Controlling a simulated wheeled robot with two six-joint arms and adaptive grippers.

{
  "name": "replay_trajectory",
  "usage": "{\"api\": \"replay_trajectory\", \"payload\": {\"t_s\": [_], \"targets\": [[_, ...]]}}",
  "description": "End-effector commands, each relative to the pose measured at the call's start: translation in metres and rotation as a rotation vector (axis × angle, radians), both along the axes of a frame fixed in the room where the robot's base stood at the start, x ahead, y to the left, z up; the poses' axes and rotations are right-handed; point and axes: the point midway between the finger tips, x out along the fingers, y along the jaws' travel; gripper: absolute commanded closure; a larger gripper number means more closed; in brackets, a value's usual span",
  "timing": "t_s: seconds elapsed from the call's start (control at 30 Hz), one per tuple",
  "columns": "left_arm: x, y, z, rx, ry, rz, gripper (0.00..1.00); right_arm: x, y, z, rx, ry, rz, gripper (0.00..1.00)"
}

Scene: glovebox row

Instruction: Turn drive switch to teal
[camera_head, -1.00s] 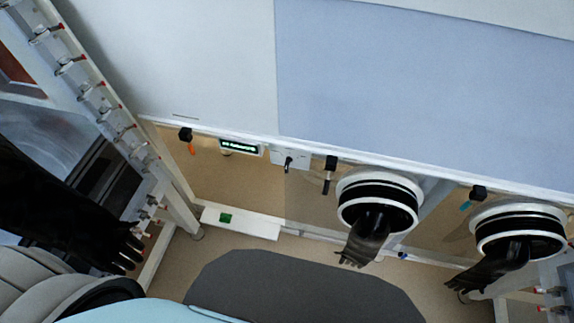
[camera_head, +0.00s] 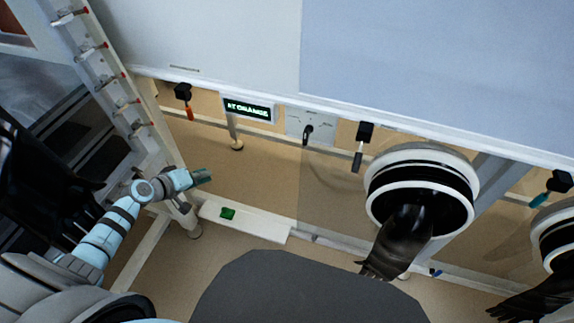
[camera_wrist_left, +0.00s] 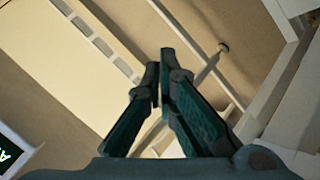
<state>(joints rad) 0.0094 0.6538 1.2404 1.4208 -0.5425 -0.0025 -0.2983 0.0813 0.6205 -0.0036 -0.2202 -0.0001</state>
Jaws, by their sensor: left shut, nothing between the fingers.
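The likely drive switch (camera_head: 308,131) is a black knob on a white plate (camera_head: 291,122), its lever pointing down. Markings on the plate are too small to read. A display (camera_head: 248,108) left of it seems to read "AT ORANGE" in green letters. An orange-tipped black handle (camera_head: 187,101) hangs at left, a dark grey one (camera_head: 362,147) right of the switch, and a teal-tipped one (camera_head: 553,189) at far right. My left gripper (camera_head: 205,177) is below and left of the switch, apart from it. Its fingers (camera_wrist_left: 163,62) are shut and empty. My right gripper is not in view.
A green button (camera_head: 228,214) sits on a white ledge (camera_head: 261,229) below the panel. A glove port (camera_head: 421,190) with a hanging black glove (camera_head: 400,240) is right of the switch, with another port (camera_head: 559,239) beyond. A white frame with red-tipped fittings (camera_head: 101,75) stands at left.

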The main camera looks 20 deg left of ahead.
Motion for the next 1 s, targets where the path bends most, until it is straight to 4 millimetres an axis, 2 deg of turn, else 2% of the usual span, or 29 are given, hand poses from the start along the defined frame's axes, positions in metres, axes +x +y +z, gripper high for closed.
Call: {"api": "replay_trajectory", "payload": {"t_s": [0.03,0.1,0.13,0.2,0.27,0.37,0.47,0.87,1.0], "targets": [[0.020,-0.025,0.030,-0.170,-0.086,-0.050,1.00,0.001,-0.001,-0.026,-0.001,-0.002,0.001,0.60],[0.028,-0.067,0.098,-0.425,-0.165,-0.145,1.00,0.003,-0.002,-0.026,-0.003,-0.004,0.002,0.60],[0.026,-0.082,0.124,-0.518,-0.186,-0.185,1.00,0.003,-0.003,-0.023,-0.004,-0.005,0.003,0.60],[0.018,-0.109,0.166,-0.696,-0.216,-0.257,1.00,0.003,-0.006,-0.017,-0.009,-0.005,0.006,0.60],[0.013,-0.120,0.185,-0.790,-0.228,-0.293,1.00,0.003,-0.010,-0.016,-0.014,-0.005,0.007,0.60],[0.011,-0.128,0.193,-0.841,-0.225,-0.317,1.00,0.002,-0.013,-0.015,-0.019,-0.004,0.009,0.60],[0.019,-0.136,0.192,-0.839,-0.226,-0.318,1.00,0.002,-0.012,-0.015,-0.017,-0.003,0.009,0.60],[0.079,-0.196,0.192,-0.840,-0.224,-0.313,1.00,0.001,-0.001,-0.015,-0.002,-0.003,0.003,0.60],[0.079,-0.219,0.192,-0.838,-0.222,-0.312,1.00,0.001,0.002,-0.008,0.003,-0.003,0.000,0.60]]}}
